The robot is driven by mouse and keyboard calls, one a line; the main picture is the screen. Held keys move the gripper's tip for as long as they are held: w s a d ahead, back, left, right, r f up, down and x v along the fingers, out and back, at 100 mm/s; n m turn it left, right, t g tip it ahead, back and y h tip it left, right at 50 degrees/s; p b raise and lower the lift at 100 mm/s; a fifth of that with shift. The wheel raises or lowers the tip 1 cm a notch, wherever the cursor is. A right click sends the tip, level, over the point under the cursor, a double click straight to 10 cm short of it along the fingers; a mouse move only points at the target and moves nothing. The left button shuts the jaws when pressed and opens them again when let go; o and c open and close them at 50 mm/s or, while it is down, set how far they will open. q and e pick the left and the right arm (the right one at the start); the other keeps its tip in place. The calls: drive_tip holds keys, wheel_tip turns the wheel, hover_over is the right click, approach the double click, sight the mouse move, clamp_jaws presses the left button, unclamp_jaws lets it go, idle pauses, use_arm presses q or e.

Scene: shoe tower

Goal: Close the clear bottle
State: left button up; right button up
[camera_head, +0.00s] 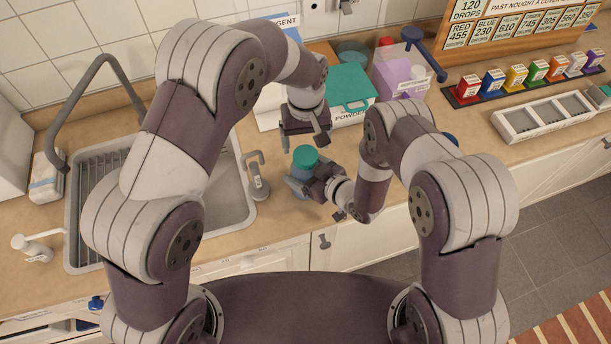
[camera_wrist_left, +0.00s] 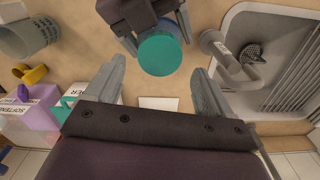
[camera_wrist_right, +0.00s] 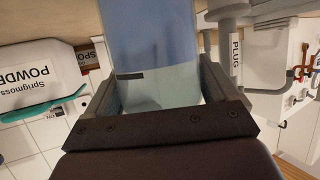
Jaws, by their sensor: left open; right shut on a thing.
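The clear bluish bottle (camera_head: 299,172) stands on the worktop just right of the sink, with a round teal cap (camera_head: 305,157) on top. I cannot tell if the cap is tight. My right gripper (camera_head: 308,182) is shut on the bottle's body from the right; the body (camera_wrist_right: 155,50) fills the space between its fingers in the right wrist view. My left gripper (camera_head: 304,139) is open above the cap, pointing down. In the left wrist view the cap (camera_wrist_left: 160,55) lies ahead of the open, empty fingers and hides most of the bottle.
A powder box with a teal lid (camera_head: 348,88) and a purple softener jug (camera_head: 398,75) stand behind. The worktop's front edge is near.

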sight(306, 154)
use_arm(q)
wheel_tip(306, 154, up, 4)
drive_tip(key=n, duration=0.6)
drive_tip(key=shift+f, duration=0.25)
drive_tip(key=shift+f, duration=0.15)
wheel_tip(306, 154, down, 8)
drive_tip(key=shift+r, duration=0.1)
drive_tip(key=c, duration=1.1)
drive_tip(key=m, duration=0.6)
